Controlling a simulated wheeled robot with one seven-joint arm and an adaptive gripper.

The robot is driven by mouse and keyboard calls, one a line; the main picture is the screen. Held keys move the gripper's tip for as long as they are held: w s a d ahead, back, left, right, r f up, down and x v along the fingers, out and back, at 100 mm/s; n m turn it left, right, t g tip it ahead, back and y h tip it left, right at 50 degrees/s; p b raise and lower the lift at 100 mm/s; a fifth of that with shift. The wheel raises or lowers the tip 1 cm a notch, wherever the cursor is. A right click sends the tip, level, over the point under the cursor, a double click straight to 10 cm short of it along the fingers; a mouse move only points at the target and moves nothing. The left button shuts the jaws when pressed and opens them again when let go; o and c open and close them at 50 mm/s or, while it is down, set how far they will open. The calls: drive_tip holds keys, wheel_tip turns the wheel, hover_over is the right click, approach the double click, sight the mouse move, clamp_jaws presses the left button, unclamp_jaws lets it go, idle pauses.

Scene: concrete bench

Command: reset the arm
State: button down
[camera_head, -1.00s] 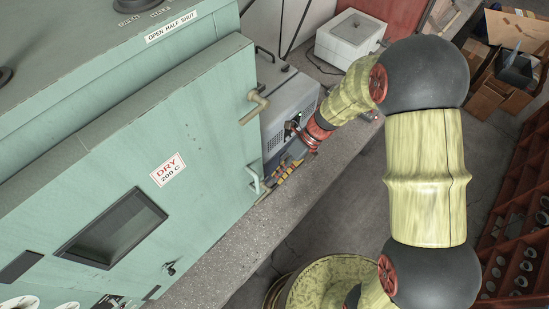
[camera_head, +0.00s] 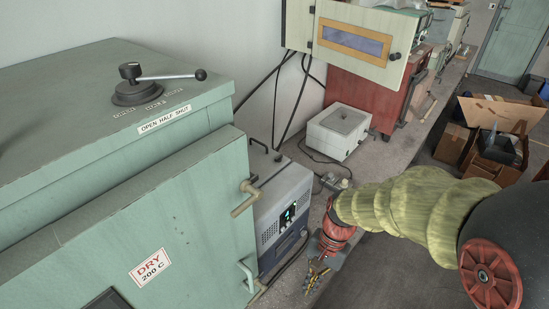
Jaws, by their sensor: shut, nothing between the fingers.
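My gripper (camera_head: 312,284) hangs at the end of my arm in the lower middle of the head view, low over the concrete bench (camera_head: 388,157). It looks shut and empty. Its yellowish fingers point down, just right of the grey instrument box (camera_head: 287,209) with a lit display. Whether the fingers touch the bench or the box I cannot tell. My arm, with a pale green-yellow sleeve and a red wrist, reaches in from the right edge.
A green oven (camera_head: 130,220) with a closed door and protruding handles fills the left. A white box (camera_head: 338,132) stands behind the gripper, with a cream cabinet (camera_head: 356,40) and red unit (camera_head: 366,95) beyond. Cardboard boxes (camera_head: 500,118) lie on the floor at right.

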drive_tip(key=s+d+r+n+t+h+b, duration=0.1)
drive_tip(key=s+d+r+n+t+b, duration=0.1)
drive_tip(key=b, duration=0.5)
drive_tip(key=s+d+r+n+t+h+b, duration=0.1)
drive_tip(key=s+d+r+n+t+b, duration=0.1)
drive_tip(key=s+d+n+t+b, duration=0.2)
drive_tip(key=d+t+b, duration=0.2)
drive_tip(key=d+b, duration=0.1)
drive_tip(key=b, duration=0.1)
drive_tip(key=shift+s+r+h, duration=0.3)
drive_tip(key=shift+s+r, duration=0.1)
